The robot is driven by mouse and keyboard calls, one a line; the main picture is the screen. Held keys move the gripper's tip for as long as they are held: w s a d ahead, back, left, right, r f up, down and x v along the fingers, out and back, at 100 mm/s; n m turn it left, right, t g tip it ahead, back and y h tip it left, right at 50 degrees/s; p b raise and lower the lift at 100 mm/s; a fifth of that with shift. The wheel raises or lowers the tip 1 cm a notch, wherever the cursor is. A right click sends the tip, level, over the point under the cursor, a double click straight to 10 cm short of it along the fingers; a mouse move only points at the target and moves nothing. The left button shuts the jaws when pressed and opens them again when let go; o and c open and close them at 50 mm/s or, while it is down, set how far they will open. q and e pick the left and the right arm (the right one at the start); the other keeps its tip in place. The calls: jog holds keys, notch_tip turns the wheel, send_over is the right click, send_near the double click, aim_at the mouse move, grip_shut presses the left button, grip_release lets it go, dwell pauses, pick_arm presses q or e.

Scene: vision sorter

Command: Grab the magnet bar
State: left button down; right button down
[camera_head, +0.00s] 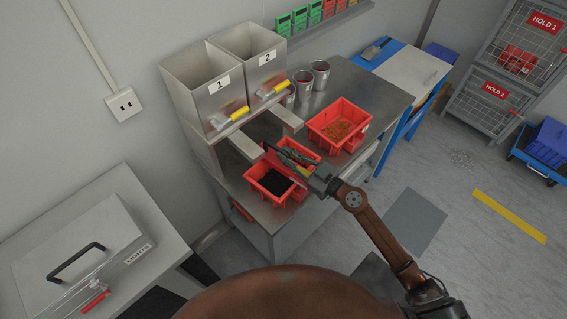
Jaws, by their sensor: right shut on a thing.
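My right gripper (298,164) reaches in from the lower right, over the red trays at the front of the steel table. It is shut on a slim dark bar (273,149), which I take to be the magnet bar. The bar points up and to the left above the trays. A small yellow patch shows beside the fingers. The fingers and the held end are small and dark, so the exact grip is hard to make out. My left gripper is not in view.
A red tray of black material (253,187) lies just below the gripper. A red tray of brown material (362,112) stands behind it, right. Steel bins 1 (190,80) and 2 (243,38) have yellow-handled tools at their fronts.

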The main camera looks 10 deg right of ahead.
dwell(0.3)
jog(key=shift+r, duration=0.2)
jog(key=shift+r+p, duration=0.55)
notch_tip(320, 180, up, 27)
jog(key=p, duration=1.9)
jog(key=shift+f, duration=0.15)
